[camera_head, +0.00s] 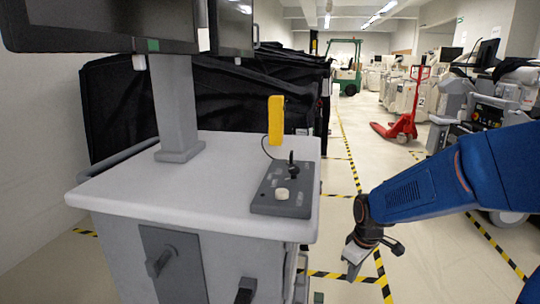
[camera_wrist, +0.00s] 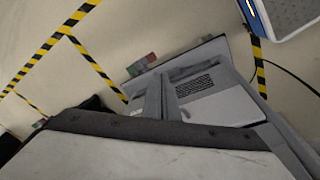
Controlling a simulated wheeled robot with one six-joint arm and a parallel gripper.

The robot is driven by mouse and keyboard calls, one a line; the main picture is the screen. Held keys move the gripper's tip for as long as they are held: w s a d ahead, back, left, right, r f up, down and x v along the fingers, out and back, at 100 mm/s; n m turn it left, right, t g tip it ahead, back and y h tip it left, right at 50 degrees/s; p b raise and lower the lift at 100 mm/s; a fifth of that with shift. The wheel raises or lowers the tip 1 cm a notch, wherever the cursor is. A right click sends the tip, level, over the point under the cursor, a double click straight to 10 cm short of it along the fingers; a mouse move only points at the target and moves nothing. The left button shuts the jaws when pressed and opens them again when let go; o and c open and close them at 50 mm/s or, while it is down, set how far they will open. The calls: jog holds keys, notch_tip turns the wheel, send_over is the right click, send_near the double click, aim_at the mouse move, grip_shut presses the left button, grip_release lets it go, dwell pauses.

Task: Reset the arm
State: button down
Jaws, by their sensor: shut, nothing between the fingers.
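My blue arm (camera_head: 425,188) comes in from the right edge of the head view and reaches left to a dark wrist. My gripper (camera_head: 353,262) hangs below the wrist, tilted, in front of the floor to the right of the grey cart (camera_head: 115,188). It is shut and I see nothing held in it. In the wrist view a large pale surface with a dark edge fills the bottom, and I cannot tell what it is.
The cart carries a control box (camera_head: 282,193) with knobs, a yellow piece (camera_head: 276,120) and a monitor (camera_head: 110,22). Black covers (camera_head: 210,100) stand behind it. A red pallet jack (camera_head: 403,125) and machines (camera_head: 500,105) are at the right. The taped floor (camera_head: 345,190) between is open.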

jog(key=s+d+r+m+t, duration=0.1)
jog(key=s+r+m, duration=0.3)
jog(key=s, duration=0.7)
jog(key=s+d+r+m+t, duration=0.2)
jog(key=s+d+r+m, duration=0.1)
jog(key=s+r, duration=0.5)
jog(key=s+m, duration=0.1)
jog(key=s, duration=0.2)
jog(key=shift+s+r, duration=0.4)
jog(key=c, duration=2.5)
grip_release()
jog(key=shift+d, duration=0.1)
